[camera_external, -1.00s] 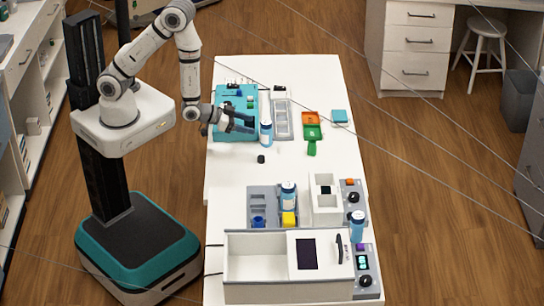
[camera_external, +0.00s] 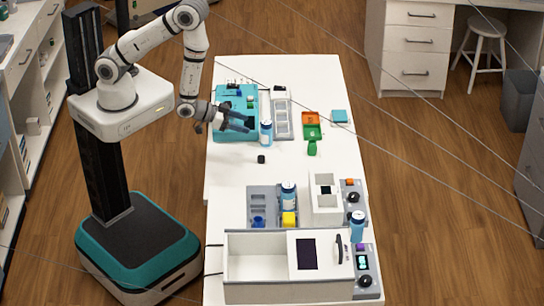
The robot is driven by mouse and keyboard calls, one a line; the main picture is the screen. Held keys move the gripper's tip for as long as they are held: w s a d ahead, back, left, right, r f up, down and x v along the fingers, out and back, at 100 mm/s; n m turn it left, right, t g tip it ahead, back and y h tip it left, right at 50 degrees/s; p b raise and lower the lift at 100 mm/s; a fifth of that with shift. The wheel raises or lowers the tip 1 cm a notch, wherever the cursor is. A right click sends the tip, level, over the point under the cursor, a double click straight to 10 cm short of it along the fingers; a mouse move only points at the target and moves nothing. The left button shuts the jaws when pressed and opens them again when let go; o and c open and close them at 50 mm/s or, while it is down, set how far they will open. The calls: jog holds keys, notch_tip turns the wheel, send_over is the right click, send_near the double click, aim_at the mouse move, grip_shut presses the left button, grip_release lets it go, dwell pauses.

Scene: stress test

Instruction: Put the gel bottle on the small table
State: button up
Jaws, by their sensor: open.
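Three white-and-blue bottles stand upright on the long white table (camera_external: 230,175); I cannot tell which is the gel bottle. One bottle (camera_external: 266,133) is just right of my gripper (camera_external: 244,123), another bottle (camera_external: 288,195) is in a grey rack, and the third bottle (camera_external: 357,227) is at the right by the devices. My gripper is open, its dark fingers reaching right over the teal case toward the first bottle. No bottle is visibly between the fingers. I cannot tell which surface is the small table.
The teal case (camera_external: 222,132) lies under my gripper. A grey tray (camera_external: 283,119), orange-and-green boxes (camera_external: 312,131) and a small black object (camera_external: 261,159) are nearby. The grey rack (camera_external: 262,195) and a white open-topped box (camera_external: 255,258) fill the near end. The table's middle is mostly clear.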

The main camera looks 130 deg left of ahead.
jog(key=w+d+r+m+h, duration=0.2)
jog(key=w+d+r+h, duration=0.2)
jog(key=w+d+r, duration=0.35)
jog(key=s+d+r+m+g+h, duration=0.1)
jog(key=s+d+r+m+h, duration=0.1)
jog(key=s+d+r, duration=0.2)
jog(key=s+d+r+m+g+h, duration=0.1)
jog(key=s+d+r+m+h, duration=0.2)
jog(key=d+r, duration=0.8)
jog(key=shift+s, duration=1.1)
jog(key=s+d+r+m+g, duration=0.1)
jog(key=s+r, duration=0.1)
jog(key=s, duration=0.2)
jog(key=s+d+r+g, duration=0.1)
jog(key=s+r, duration=0.1)
jog(key=s, duration=0.2)
jog(key=s+d+r+m+g, duration=0.1)
jog(key=s+d+r, duration=0.1)
jog(key=s, duration=0.2)
jog(key=shift+s+m+h, duration=0.1)
jog(key=shift+m+h, duration=0.2)
jog(key=shift+h, duration=0.1)
jog(key=shift+o, duration=0.5)
jog(key=shift+s+d, duration=0.1)
jog(key=shift+s, duration=0.3)
